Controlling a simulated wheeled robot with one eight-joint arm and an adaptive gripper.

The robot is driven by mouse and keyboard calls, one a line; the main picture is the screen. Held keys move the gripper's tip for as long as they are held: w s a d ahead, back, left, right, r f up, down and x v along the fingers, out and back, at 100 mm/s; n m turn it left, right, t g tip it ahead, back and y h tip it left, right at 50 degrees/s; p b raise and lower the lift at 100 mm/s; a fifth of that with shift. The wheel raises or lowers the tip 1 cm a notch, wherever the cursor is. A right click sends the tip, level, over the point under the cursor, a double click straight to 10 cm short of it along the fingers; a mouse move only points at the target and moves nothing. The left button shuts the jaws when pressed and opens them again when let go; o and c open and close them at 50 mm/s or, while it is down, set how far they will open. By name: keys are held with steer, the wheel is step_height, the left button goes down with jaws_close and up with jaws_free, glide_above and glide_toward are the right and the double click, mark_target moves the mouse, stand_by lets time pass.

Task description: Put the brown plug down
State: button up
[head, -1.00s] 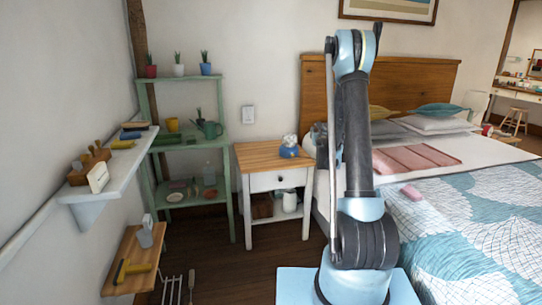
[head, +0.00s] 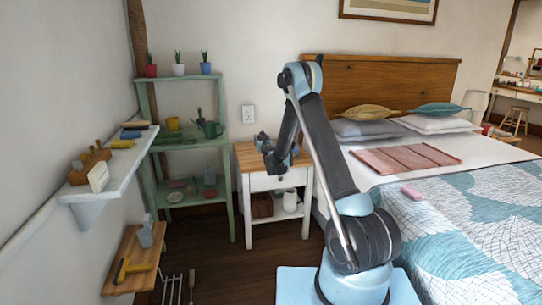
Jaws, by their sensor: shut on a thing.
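My gripper (head: 272,164) is at the end of my bent arm, in front of the nightstand's top and drawer front in the head view. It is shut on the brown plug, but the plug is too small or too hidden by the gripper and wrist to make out. The white nightstand with a wooden top (head: 247,158) stands behind the gripper. I cannot tell whether the gripper or plug touches it.
A green shelf (head: 191,146) with pots and a watering can stands left of the nightstand. A wall socket (head: 248,114) is above the nightstand. The bed (head: 455,225) fills the right side. A white wall shelf (head: 110,178) juts out at left. Dark floor lies between.

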mark_target(260, 162)
steer(key=shift+a+f, duration=0.15)
steer(key=shift+f, duration=1.55)
steer(key=shift+a+f, duration=0.2)
steer(key=shift+f, duration=1.55)
steer(key=shift+a+f, duration=0.15)
steer(key=shift+f, duration=1.55)
steer(key=shift+f, duration=0.45)
steer(key=o, duration=1)
steer(key=shift+o, duration=0.2)
